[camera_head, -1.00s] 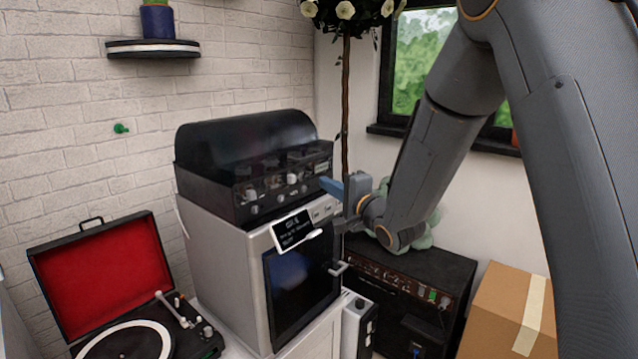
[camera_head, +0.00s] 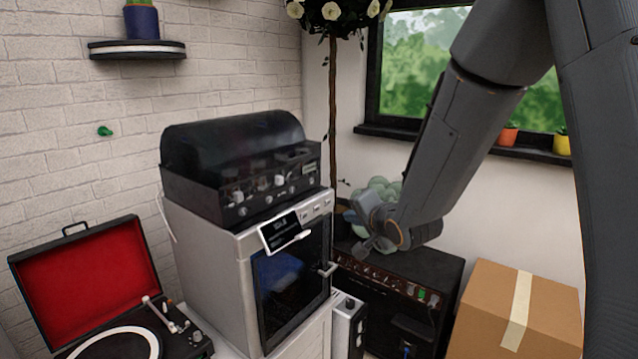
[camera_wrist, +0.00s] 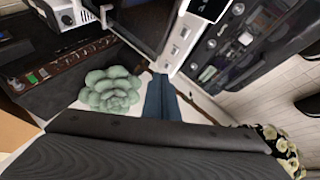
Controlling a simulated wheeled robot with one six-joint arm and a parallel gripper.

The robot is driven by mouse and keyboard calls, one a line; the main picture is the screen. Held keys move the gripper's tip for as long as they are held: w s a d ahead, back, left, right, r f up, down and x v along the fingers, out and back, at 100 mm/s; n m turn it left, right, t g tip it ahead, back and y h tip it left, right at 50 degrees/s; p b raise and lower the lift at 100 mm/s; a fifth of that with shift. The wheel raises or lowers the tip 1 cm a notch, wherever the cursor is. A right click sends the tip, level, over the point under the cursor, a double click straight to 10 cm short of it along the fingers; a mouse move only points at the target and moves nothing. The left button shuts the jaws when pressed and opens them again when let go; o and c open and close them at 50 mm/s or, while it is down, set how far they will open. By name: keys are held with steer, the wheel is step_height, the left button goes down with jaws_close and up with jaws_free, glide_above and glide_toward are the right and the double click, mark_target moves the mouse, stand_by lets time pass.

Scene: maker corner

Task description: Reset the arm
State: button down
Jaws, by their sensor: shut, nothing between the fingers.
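My arm reaches down from the upper right in the head view, and its end is to the right of the grey machine (camera_head: 205,265). My gripper (camera_wrist: 161,80) shows in the wrist view as two blue fingers side by side, closed together with nothing between them. In the head view the fingertips are small and hard to make out. The gripper appears apart from the machine. A green succulent-shaped cushion or plant (camera_wrist: 110,90) lies beside the fingers in the wrist view, and it is partly hidden behind my wrist in the head view (camera_head: 378,186).
A black amplifier (camera_head: 440,268) stands below my gripper, with a cardboard box (camera_head: 545,305) to its right. A dark-lidded tape deck (camera_head: 235,150) tops the machine. An open red-lined turntable (camera_head: 85,270) is at left. A tree trunk (camera_head: 332,100) and a window ledge (camera_head: 470,143) are behind.

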steer(key=s+d+f+n+g+h, duration=0.25)
steer(key=s+d+f, duration=0.2)
steer(key=s, duration=0.35)
steer(key=s+d+f+n+g+h, duration=0.25)
steer(key=s+d+g, duration=0.2)
steer(key=s, duration=0.25)
steer(key=s+d+f+n+g, duration=0.1)
steer(key=s+n+g, duration=0.3)
steer(key=s, duration=1.3)
steer(key=shift+s+d+f+g+y, duration=0.3)
steer(key=shift+s+d+f+g, duration=0.15)
steer(key=shift+g, duration=0.35)
steer(key=c, duration=2.5)
jaws_free()
